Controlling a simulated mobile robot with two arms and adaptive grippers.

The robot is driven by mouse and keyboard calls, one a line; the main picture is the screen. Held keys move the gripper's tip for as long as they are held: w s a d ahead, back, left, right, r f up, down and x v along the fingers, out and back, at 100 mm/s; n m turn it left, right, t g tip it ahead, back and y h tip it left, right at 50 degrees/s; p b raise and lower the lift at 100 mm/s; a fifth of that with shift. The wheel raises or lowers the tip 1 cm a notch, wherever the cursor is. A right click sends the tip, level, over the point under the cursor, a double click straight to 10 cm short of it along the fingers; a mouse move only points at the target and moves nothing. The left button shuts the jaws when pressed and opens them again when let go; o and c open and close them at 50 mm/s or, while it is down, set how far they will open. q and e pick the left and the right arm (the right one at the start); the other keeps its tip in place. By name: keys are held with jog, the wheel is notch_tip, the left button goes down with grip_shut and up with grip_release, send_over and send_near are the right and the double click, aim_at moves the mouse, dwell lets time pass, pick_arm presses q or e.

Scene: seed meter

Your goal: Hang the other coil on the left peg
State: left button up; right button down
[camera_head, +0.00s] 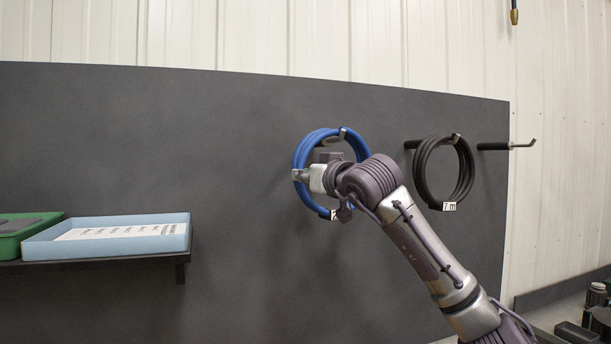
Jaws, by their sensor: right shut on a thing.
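A blue coil (301,158) with a white tag is held upright in front of the dark panel. My right gripper (300,175) is shut on its left side; the wrist covers much of the ring's middle and lower right. A hook tip (341,133), apparently of the left peg, shows at the top of the blue coil. The rest of that peg is hidden, so I cannot tell whether the coil rests on it. A black coil (466,172) tagged "7 m" hangs on the middle peg (455,137). My left gripper is not in view.
An empty peg (495,146) sticks out right of the black coil. A shelf (150,260) at the left bears a light blue tray (40,248) with a paper and a green tray (12,245). The panel (240,120) between shelf and blue coil is bare.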

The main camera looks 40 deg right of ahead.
jog(key=c, duration=1.1)
grip_release()
jog(key=s+a, duration=0.1)
jog(key=s, duration=0.2)
jog(key=s+a+b, duration=0.1)
jog(key=s, duration=0.2)
jog(key=s+a, duration=0.1)
jog(key=s, duration=0.2)
jog(key=shift+s+b, duration=0.3)
jog(key=shift+s, duration=0.05)
jog(key=shift+r, duration=0.1)
